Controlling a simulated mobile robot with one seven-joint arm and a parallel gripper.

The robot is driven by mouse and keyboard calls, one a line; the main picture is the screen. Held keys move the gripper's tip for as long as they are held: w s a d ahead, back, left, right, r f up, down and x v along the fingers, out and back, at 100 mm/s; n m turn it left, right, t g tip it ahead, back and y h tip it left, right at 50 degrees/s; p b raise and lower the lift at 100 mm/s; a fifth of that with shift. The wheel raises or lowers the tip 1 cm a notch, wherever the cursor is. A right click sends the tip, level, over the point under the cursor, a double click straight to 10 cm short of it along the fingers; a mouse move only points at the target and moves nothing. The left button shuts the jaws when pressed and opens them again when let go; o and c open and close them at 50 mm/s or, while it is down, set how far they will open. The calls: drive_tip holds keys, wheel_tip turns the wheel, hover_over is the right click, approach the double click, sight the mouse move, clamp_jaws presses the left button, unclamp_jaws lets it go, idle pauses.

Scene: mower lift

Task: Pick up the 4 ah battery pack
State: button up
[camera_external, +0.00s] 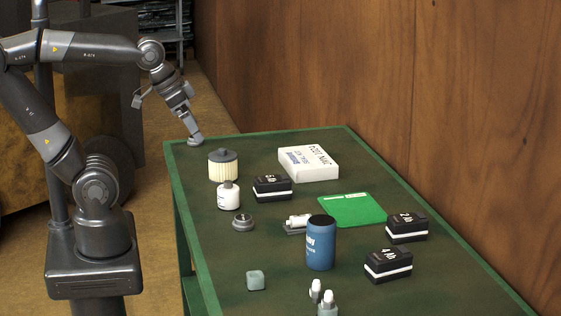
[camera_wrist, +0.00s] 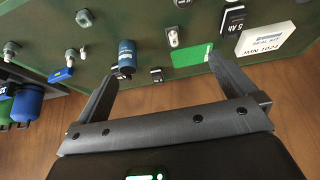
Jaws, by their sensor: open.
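The 4 Ah battery pack (camera_external: 388,264) is a black block with a white band and white "4 Ah" lettering. It lies on the green table (camera_external: 265,262) at the near right, right of the blue canister (camera_external: 320,243). In the wrist view a small dark block (camera_wrist: 120,73) beside the canister appears to be it, but its label is unreadable. My gripper (camera_wrist: 162,66) is open and empty, its two fingers spread. In the external view my arm's end is at the table's far left corner, well away from the pack; the fingers are hard to make out there.
A 2 Ah pack (camera_external: 406,229) sits just behind the 4 Ah pack, and a 5 Ah pack (camera_external: 272,188) farther left. A green mat (camera_external: 350,210), a white box (camera_external: 308,164), a filter (camera_external: 223,166) and small bottles stand around. A wooden wall (camera_external: 480,110) runs along the right.

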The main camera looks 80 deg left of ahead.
drive_tip(key=shift+s+a+f, duration=0.15)
drive_tip(key=shift+s+f, duration=0.25)
drive_tip(key=shift+s, duration=0.2)
drive_tip(key=c, duration=0.5)
